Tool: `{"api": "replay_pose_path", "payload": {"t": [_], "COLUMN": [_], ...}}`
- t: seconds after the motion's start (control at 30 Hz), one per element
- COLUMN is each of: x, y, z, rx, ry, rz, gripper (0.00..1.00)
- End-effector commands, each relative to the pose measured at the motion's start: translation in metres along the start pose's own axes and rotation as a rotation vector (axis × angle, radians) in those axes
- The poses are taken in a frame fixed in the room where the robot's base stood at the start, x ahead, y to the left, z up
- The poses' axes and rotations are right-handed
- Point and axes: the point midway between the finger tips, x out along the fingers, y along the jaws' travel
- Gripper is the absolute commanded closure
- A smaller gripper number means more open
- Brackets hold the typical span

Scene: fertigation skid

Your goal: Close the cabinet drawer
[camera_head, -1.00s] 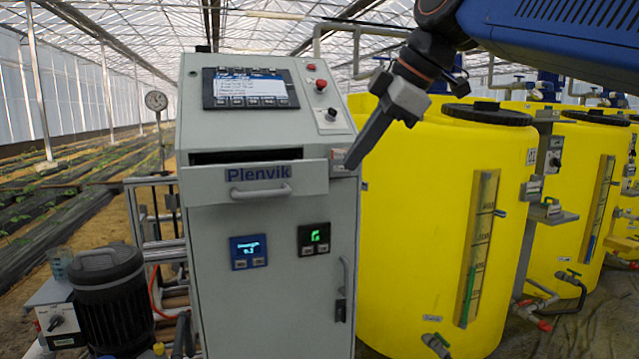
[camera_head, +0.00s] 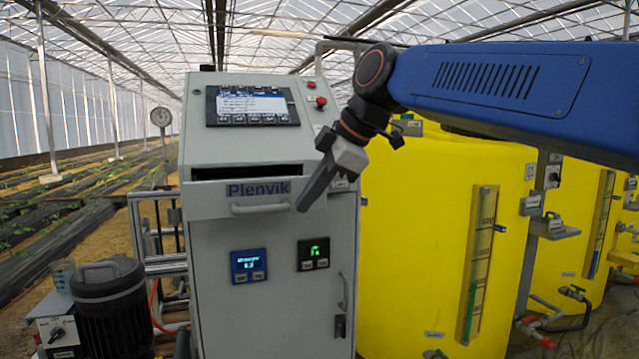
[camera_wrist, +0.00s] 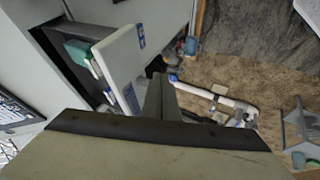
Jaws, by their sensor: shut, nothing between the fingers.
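The cabinet drawer (camera_head: 222,199) is part-way open near the top of the grey cabinet (camera_head: 285,295). Its front bears the name Plenvik and a grey bar handle (camera_head: 259,208). A dark gap shows above the drawer front. In the wrist view the drawer front (camera_wrist: 125,62) stands out from the cabinet, with items visible inside the drawer. My gripper (camera_head: 302,207) is shut and empty, pointing down at the right end of the drawer front. In the wrist view its fingers (camera_wrist: 155,98) are beside the drawer front. I cannot tell whether they touch it.
Yellow tanks (camera_head: 410,250) stand right of the cabinet, close to my arm. A dark motor-like unit (camera_head: 110,300) and metal frame (camera_head: 160,240) stand to the left. A control panel (camera_head: 252,105) and red buttons (camera_head: 320,102) sit above the drawer.

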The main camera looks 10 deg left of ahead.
Motion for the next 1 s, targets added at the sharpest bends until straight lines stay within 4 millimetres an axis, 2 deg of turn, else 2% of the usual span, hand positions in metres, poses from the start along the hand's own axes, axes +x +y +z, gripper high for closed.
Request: {"api": "replay_pose_path", "payload": {"t": [0.1,0.3,0.83,1.0], "x": [0.007,0.013,0.015,0.021], "y": [0.014,0.028,0.032,0.043], "z": [0.001,0.001,0.001,0.001], "rx": [0.001,0.001,0.001,0.001], "ry": [-0.001,-0.001,-0.001,-0.001], "rz": [0.001,0.002,0.001,0.002], "gripper": [1.00,1.00,1.00,1.00]}}
